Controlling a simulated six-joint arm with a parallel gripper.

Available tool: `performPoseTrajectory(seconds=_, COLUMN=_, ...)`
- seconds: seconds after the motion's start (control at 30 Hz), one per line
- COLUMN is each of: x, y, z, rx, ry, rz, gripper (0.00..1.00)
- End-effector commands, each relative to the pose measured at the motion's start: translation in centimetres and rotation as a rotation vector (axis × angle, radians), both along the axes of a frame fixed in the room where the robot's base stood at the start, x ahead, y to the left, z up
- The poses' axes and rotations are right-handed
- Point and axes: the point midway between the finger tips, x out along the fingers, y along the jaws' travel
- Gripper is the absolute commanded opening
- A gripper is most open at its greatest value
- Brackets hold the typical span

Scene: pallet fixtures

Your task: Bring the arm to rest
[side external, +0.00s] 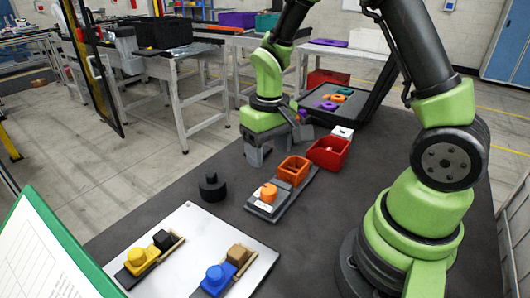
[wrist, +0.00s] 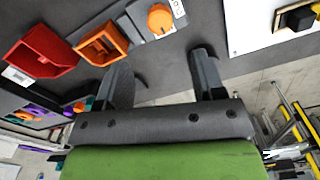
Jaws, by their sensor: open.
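My gripper (side external: 276,150) hangs over the dark table, near its far-left edge, with its jaws apart and nothing between them. In the wrist view, the two grey fingers of my gripper (wrist: 164,70) stand well apart over bare table and floor. To its right in the side view are an orange bin (side external: 293,170) and a red bin (side external: 329,153). My gripper appears clear of both bins. My arm is bent, with its wrist reaching down over the table.
A black round part (side external: 212,187) stands on the table. A grey fixture (side external: 258,208) holds an orange knobbed part (side external: 268,193). A white board (side external: 196,238) carries yellow (side external: 142,259) and blue (side external: 217,277) assemblies. A dark tray (side external: 347,117) holds colored parts. Bare table lies front-center.

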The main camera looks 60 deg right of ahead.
Motion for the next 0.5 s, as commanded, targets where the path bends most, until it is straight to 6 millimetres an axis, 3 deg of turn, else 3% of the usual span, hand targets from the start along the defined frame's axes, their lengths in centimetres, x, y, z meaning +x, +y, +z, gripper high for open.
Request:
performPoseTrajectory(seconds=0.13, x=-0.2, y=0.5, z=2.4, rx=0.003, ry=-0.055, rz=-0.01, gripper=0.63)
performPoseTrajectory(seconds=0.27, x=-1.2, y=1.4, z=6.6, rx=0.017, ry=-0.157, rz=-0.031, gripper=0.63)
performPoseTrajectory(seconds=0.5, x=-5.5, y=3.6, z=13.6, rx=0.077, ry=-0.364, rz=-0.063, gripper=0.63)
